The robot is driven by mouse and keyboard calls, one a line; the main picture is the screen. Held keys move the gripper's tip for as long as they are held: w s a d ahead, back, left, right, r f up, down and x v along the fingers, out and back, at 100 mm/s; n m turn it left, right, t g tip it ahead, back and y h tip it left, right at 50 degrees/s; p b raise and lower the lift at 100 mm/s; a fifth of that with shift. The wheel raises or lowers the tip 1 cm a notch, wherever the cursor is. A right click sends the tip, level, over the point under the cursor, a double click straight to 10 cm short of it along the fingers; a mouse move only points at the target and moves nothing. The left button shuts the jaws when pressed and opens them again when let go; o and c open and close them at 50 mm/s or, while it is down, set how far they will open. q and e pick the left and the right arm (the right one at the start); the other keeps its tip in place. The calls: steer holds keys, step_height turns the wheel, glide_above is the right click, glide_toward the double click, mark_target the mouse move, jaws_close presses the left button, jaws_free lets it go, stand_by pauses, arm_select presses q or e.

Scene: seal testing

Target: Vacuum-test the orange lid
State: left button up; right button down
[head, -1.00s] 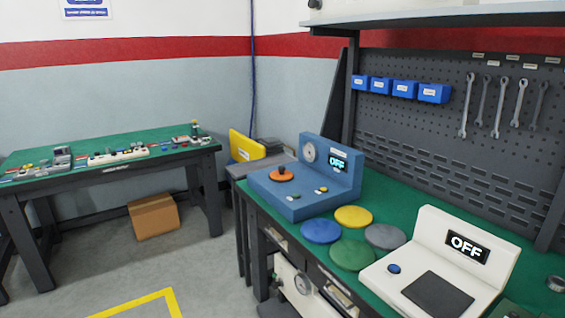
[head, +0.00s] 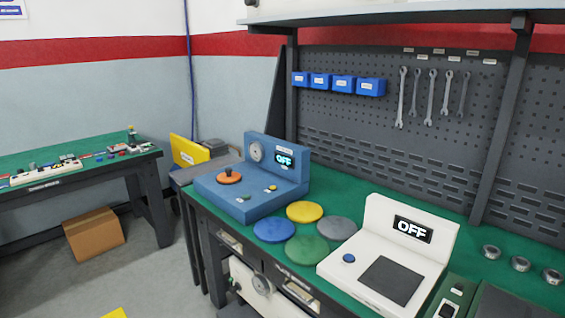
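The orange lid (head: 230,178) is a small round disc with a dark knob on top. It sits on the flat deck of the blue testing machine (head: 243,209), at the left end of the green bench. The machine has a round gauge (head: 256,152) and a display (head: 285,160) reading OFF. Small buttons (head: 271,188) are on its deck, right of the lid. Neither of my grippers shows in the head view.
Yellow (head: 304,211), blue (head: 273,229), grey (head: 335,229) and green (head: 307,250) discs lie in front of the blue machine. A white machine (head: 408,215) reading OFF, with a dark pad, stands right of them. Several metal rings (head: 520,264) lie far right. A cardboard box (head: 94,235) is on the floor.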

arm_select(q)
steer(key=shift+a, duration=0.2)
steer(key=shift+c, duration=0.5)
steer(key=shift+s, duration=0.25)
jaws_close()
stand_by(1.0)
